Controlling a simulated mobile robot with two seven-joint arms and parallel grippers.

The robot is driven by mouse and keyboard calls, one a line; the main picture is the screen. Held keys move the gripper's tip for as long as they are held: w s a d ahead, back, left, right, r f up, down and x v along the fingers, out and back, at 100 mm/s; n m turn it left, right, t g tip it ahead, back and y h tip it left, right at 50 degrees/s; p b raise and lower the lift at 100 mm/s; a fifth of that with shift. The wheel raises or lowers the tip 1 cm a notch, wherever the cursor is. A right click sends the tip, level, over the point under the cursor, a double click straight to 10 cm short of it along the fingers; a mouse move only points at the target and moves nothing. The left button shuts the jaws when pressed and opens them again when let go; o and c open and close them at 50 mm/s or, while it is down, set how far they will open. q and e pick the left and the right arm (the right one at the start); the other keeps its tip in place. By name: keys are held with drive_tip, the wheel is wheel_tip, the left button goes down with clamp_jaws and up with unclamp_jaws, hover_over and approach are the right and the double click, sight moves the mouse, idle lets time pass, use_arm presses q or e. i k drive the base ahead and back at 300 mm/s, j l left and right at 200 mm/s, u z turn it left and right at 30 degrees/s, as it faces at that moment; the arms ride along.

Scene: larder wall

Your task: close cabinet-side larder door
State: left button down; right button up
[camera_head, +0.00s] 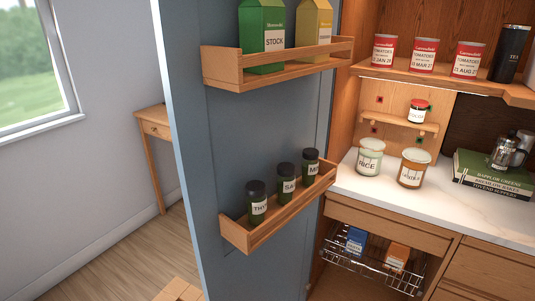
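The larder door (220,160) is a tall blue-grey panel in the left middle of the head view. It stands open, swung out to the left of the cabinet, with its inner face showing. An upper wooden door rack (230,81) holds a green STOCK carton (262,38) and a yellow carton (314,24). A lower wooden door rack (290,214) holds three dark spice jars (286,180). Neither of my grippers shows in this view.
The larder has a white counter (345,190) with two jars, stacked books (495,172), a shelf of tomato tins (424,55) and a wire basket (350,265). A wooden side table (155,128) stands behind the door. Bare floor (125,250) shows to the left.

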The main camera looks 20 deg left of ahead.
sight(231, 127)
drive_tip(key=k+j+z, duration=0.1)
drive_tip(key=j+z, duration=0.15)
drive_tip(key=j, duration=0.2)
drive_tip(key=k+j+z, duration=0.2)
drive_tip(key=j, duration=0.2)
drive_tip(key=j+z, duration=0.2)
drive_tip(key=j, duration=0.25)
drive_tip(key=k+j+z, duration=0.2)
drive_tip(key=j, duration=0.25)
drive_tip(key=i+j+z, duration=0.1)
drive_tip(key=j+z, duration=0.25)
drive_tip(key=j, duration=0.6)
drive_tip(key=i+j+z, duration=0.15)
drive_tip(key=j, duration=0.3)
drive_tip(key=j+z, duration=0.1)
drive_tip(key=j, duration=0.3)
drive_tip(key=k+j, duration=0.15)
drive_tip(key=j, duration=0.2)
drive_tip(key=k+j+u, duration=0.1)
drive_tip(key=j, duration=0.2)
drive_tip(key=k+j, duration=0.15)
drive_tip(key=j, duration=0.2)
drive_tip(key=k+j+u, duration=0.1)
drive_tip(key=j, duration=0.25)
